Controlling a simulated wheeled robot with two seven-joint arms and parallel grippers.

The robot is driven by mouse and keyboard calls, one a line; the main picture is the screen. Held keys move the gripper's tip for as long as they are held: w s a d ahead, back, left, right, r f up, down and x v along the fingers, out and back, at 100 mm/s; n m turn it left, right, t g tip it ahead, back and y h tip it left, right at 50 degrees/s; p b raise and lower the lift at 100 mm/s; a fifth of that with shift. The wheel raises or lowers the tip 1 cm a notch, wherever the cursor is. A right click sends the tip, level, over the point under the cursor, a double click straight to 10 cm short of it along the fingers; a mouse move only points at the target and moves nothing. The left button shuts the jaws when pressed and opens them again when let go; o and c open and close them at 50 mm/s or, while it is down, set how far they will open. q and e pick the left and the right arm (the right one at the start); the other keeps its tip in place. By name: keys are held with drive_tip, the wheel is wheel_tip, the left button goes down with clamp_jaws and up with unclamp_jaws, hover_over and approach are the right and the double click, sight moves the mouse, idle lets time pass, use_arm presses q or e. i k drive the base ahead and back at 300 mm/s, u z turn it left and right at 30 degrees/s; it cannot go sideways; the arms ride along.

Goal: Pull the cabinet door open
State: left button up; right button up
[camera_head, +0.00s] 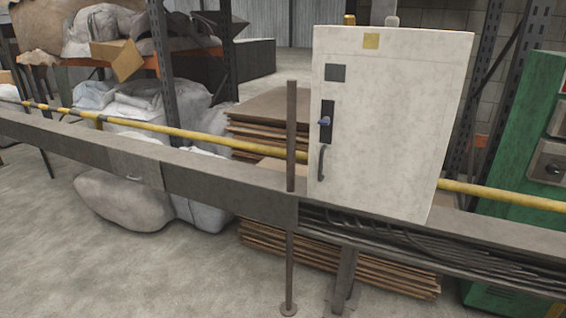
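The cabinet is a pale, off-white metal box right of the middle, and its door (398,125) faces me and looks shut. A dark curved handle (321,163) is on the door's lower left side. Above it is a dark latch plate with a bluish knob (326,121). A grey square and a yellow square are on the upper part of the door. Neither of my grippers shows in the head view.
A grey metal rail (225,188) runs across in front, with a thin brown post (291,140) just left of the cabinet. A yellow pipe (190,134) passes behind. Stacked brown sheets (268,120) and sacks lie behind the rail. A green machine (520,150) stands right. Floor at lower left is clear.

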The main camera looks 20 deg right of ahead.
sight(390, 97)
drive_tip(key=u, duration=0.1)
drive_tip(key=i, duration=0.95)
drive_tip(key=z, duration=0.4)
